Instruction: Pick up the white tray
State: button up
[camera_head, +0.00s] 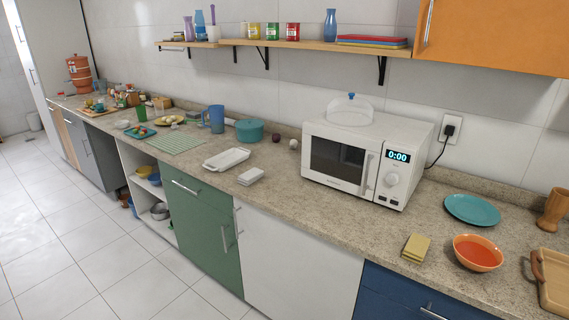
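A white tray (227,159), shallow and rectangular with raised rims, lies flat on the speckled stone counter in the head camera view. It sits left of the microwave, near the counter's front half, and looks empty. A small white block-like stack (251,176) lies just in front of it to the right, close to it. My gripper is not in view, so its state and its distance from the tray do not show.
A white microwave (368,158) stands right of the tray. A teal pot (249,130), a blue pitcher (214,119) and a green striped mat (175,142) are behind and left. A wooden shelf (290,44) hangs above. The tiled floor (85,245) in front is clear.

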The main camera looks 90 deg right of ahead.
aim_at(226, 160)
jog(key=j+z, duration=0.1)
jog(key=z, duration=0.35)
jog(key=k+j+z, duration=0.1)
jog(key=z, duration=0.35)
jog(key=k+z, duration=0.15)
jog(key=z, duration=0.3)
jog(key=i+z, duration=0.15)
jog(key=z, duration=0.45)
jog(key=i+z, duration=0.3)
jog(key=i+j+z, duration=0.1)
jog(key=z, duration=0.25)
jog(key=i+u, duration=0.15)
jog(key=i, duration=0.75)
jog(key=i+j+z, duration=0.5)
jog(key=z, duration=0.15)
jog(key=i+j+z, duration=0.1)
jog(key=j+z, duration=0.2)
jog(key=i+j+z, duration=0.1)
jog(key=j+z, duration=0.25)
